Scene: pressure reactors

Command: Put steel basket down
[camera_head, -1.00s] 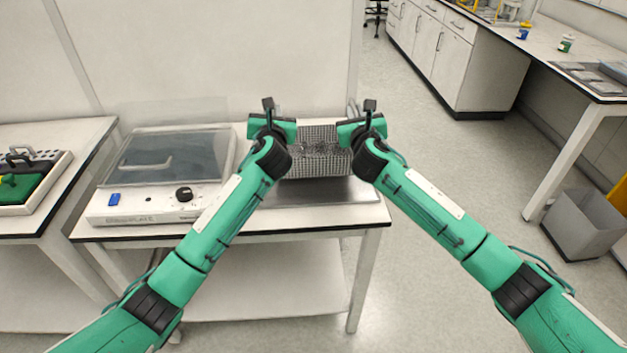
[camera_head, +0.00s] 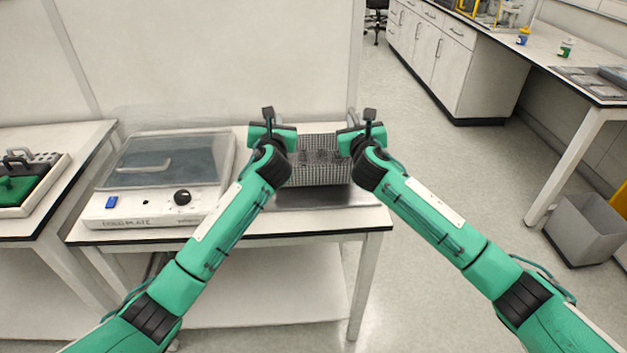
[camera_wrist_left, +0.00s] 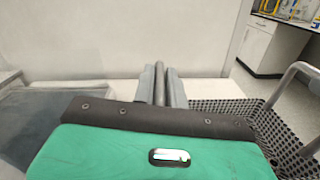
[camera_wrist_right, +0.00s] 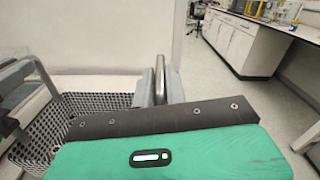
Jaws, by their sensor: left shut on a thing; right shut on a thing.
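The steel basket (camera_head: 320,172), a grey wire-mesh box, is level between my two grippers over the right part of the white table, at a steel plate (camera_head: 330,198). Whether its bottom touches the plate is hard to tell. My left gripper (camera_head: 268,122) is shut on the basket's left handle; the left wrist view shows the upright bar between its fingers (camera_wrist_left: 161,86). My right gripper (camera_head: 369,124) is shut on the right handle, also between the fingers (camera_wrist_right: 160,81) in the right wrist view. The mesh wall shows in both wrist views. My arms partly hide the basket's sides.
A flat white device (camera_head: 140,211) with a clear lid and black knob stands left of the basket. A side table with a tray (camera_head: 60,172) is at far left. A wall panel stands behind. A grey bin (camera_head: 585,235) and bench are at right.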

